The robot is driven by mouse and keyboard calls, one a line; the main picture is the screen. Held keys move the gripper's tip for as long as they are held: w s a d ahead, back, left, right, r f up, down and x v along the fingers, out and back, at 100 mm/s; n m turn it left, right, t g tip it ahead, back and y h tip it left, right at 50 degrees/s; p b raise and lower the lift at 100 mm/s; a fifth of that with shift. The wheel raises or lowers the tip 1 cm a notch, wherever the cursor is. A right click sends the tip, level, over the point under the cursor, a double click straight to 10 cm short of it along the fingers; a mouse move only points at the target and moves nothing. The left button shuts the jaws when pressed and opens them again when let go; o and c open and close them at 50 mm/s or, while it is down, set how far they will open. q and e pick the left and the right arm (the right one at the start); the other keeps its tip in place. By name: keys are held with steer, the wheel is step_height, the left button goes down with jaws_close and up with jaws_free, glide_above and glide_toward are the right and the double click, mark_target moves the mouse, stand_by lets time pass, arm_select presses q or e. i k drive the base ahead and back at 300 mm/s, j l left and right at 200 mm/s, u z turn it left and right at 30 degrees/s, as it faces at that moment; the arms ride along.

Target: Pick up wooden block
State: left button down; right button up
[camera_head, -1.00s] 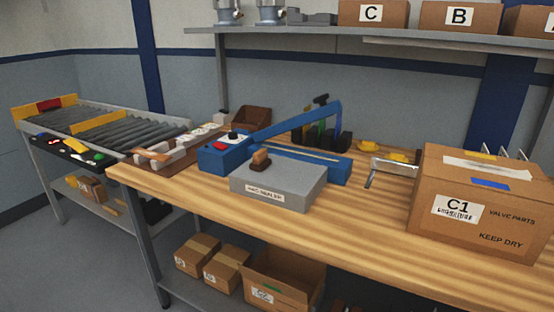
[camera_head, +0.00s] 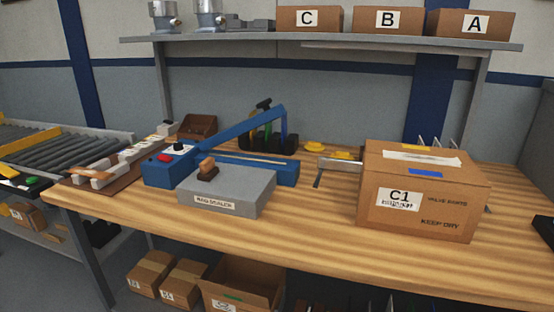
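A small brown, wood-coloured piece (camera_head: 207,165) with a dark base stands on top of a grey box labelled "BAG SEALER" (camera_head: 235,188). I cannot tell whether this piece is the wooden block. Another thin brown piece (camera_head: 93,166) lies among pale blocks on a brown mat at the left end of the bench; its details are too small to tell. No other plain wooden block is clearly visible. Neither of my grippers is in view.
The wooden bench (camera_head: 285,228) has clear room along its front edge. A blue lever sealer (camera_head: 168,170) stands behind the grey box. Carton C1 (camera_head: 425,205) stands on the right. A shelf (camera_head: 330,43) with labelled boxes hangs above. A roller conveyor (camera_head: 50,155) is at left.

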mark_target(209, 171)
steer(key=i+j+z, duration=0.1)
steer(key=z, duration=0.75)
steer(key=j+z, duration=0.3)
steer(key=j, duration=0.15)
steer(key=j+z, duration=0.25)
steer(key=j, duration=0.2)
